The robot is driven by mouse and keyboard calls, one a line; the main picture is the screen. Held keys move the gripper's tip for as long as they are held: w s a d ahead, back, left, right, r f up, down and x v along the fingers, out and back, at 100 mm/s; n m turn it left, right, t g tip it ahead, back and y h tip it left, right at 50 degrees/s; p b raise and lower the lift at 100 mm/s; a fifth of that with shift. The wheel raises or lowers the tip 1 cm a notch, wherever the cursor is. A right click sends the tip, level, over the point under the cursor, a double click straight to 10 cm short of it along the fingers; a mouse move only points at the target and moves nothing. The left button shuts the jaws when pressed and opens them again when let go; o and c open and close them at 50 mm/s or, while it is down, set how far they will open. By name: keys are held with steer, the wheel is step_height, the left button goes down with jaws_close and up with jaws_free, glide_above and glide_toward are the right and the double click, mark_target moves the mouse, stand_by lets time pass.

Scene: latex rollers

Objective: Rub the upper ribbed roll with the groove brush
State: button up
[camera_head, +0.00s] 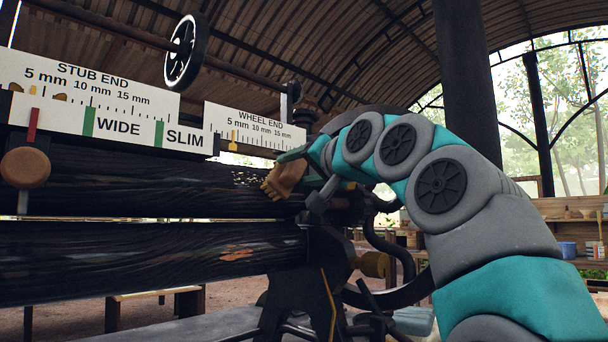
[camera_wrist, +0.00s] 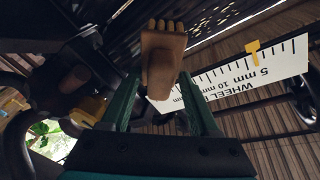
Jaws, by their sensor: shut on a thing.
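The upper ribbed roll (camera_head: 140,188) is a long dark cylinder lying across the left of the head view. White flecks show on it near its right end, beside the brush. The groove brush (camera_head: 283,180) has a brown wooden body and yellowish bristles. In the wrist view the brush (camera_wrist: 161,60) stands between my two green fingers, its bristles at the dark roll surface (camera_wrist: 205,18). My gripper (camera_wrist: 160,88) is shut on the brush; in the head view my gripper (camera_head: 301,157) is at the roll's right end. Whether the bristles press on the roll is hard to tell.
A lower dark roll (camera_head: 140,262) lies below. A black handwheel (camera_head: 187,50) is higher up. The black machine frame (camera_head: 305,285) stands below my gripper.

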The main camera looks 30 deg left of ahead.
steer(key=shift+s+a, duration=1.65)
steer(key=shift+s, duration=3.6)
steer(key=shift+w+d+f, duration=0.1)
steer(key=shift+w+d, duration=0.25)
steer(key=shift+w, duration=0.75)
steer(key=shift+w+d+r, duration=0.1)
steer(key=shift+w+d, duration=0.25)
steer(key=shift+w, duration=0.75)
steer(key=shift+w+d+f, duration=0.1)
steer(key=shift+w+d, duration=0.25)
steer(key=shift+w, duration=0.75)
steer(key=shift+w+d+p, duration=0.15)
steer(key=shift+w, duration=0.55)
steer(key=shift+w+d+p, duration=0.1)
steer(key=shift+w+p, duration=0.05)
steer(key=shift+w, duration=0.5)
steer(key=shift+w+d+p, duration=0.25)
steer(key=shift+w, duration=0.6)
steer(key=shift+w+d+p, duration=0.2)
steer(key=shift+w+d, duration=0.05)
steer(key=shift+w, duration=0.6)
steer(key=s+d+r, duration=0.1)
steer(key=d, duration=0.4)
steer(key=shift+s+d+r+b, duration=0.3)
steer(key=shift+b, duration=0.05)
